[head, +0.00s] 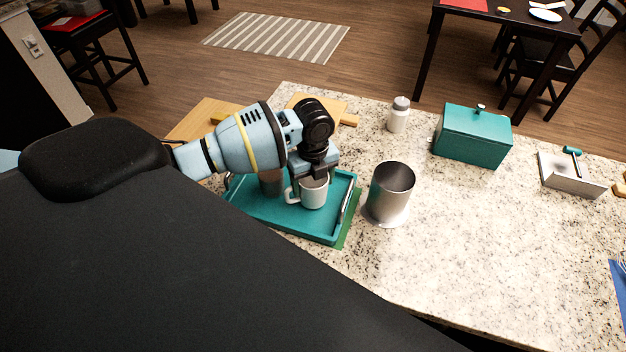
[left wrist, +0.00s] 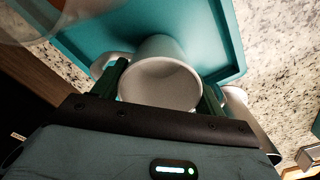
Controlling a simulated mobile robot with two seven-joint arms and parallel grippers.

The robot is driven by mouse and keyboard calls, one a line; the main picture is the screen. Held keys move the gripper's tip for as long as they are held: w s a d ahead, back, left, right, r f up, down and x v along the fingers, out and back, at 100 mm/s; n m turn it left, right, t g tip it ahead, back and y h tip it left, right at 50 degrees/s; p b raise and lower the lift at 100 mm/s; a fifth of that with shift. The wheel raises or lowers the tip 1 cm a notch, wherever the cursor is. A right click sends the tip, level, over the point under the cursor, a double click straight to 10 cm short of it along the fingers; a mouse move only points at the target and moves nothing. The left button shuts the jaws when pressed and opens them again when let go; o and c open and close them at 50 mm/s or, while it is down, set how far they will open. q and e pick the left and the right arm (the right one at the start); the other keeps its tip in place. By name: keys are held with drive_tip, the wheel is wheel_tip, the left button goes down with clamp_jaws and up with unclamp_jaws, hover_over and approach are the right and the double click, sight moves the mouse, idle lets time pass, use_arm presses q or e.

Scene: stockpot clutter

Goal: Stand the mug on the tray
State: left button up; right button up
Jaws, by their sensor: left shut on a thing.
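The white mug (head: 314,194) is upright over the teal tray (head: 250,210) on the counter, its handle toward the left. My left gripper (head: 314,174) comes down from above and is shut on the mug near its rim. In the left wrist view the mug (left wrist: 160,85) sits between the two fingers, its open mouth facing the camera, with the tray (left wrist: 205,30) beyond it. I cannot tell whether the mug's base touches the tray. My right gripper is not in view.
A metal pot (head: 390,193) stands close to the tray's right side. A white bottle (head: 398,115), a teal box (head: 472,138) and a metal holder (head: 570,178) stand farther right. The counter's right front is clear.

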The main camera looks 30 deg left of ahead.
use_arm(q)
drive_tip(key=shift+f, duration=0.4)
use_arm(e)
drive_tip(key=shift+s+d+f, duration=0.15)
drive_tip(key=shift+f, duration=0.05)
use_arm(q)
drive_tip(key=o, duration=1.2)
drive_tip(key=shift+r, duration=0.25)
drive_tip(key=shift+r+p, duration=0.7)
drive_tip(key=shift+r, duration=0.8)
wheel_tip(320, 180, up, 6)
drive_tip(key=shift+f+p, duration=0.2)
drive_tip(key=shift+p, duration=0.3)
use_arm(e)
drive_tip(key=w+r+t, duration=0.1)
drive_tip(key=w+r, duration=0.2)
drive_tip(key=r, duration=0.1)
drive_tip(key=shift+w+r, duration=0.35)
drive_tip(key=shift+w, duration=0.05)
